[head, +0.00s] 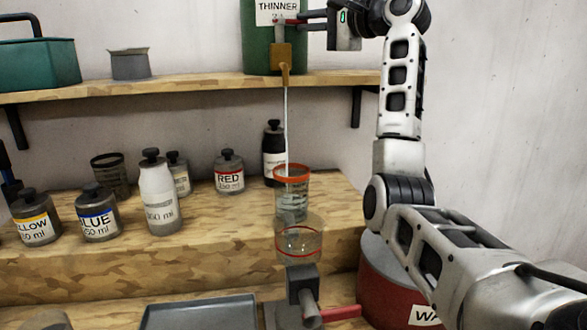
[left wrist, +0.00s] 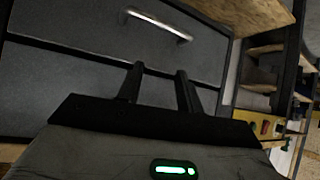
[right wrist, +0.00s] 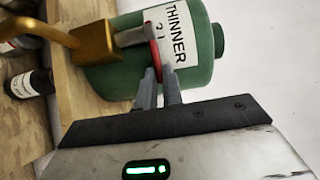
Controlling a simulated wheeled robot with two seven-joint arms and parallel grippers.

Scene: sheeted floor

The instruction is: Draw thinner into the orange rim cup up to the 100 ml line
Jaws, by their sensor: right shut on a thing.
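The green thinner container (head: 258,42) stands on the upper shelf, its brass tap (head: 282,58) facing out. A thin clear stream (head: 286,125) falls from the spout into the orange rim cup (head: 292,178). The cup stands upright below and holds some clear liquid; its level against the marks is hard to read. My right gripper (head: 306,20) is shut on the tap's red handle, which also shows in the right wrist view (right wrist: 154,60). My left gripper (left wrist: 159,78) is open and empty in front of grey drawers, outside the head view.
A clear vessel with a red line (head: 299,243) overlaps the cup's lower part, above a stand with a red lever (head: 340,313). Paint bottles, including blue (head: 98,212) and red (head: 229,173), stand left. A grey tray (head: 200,312) and red drum (head: 385,285) are in front.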

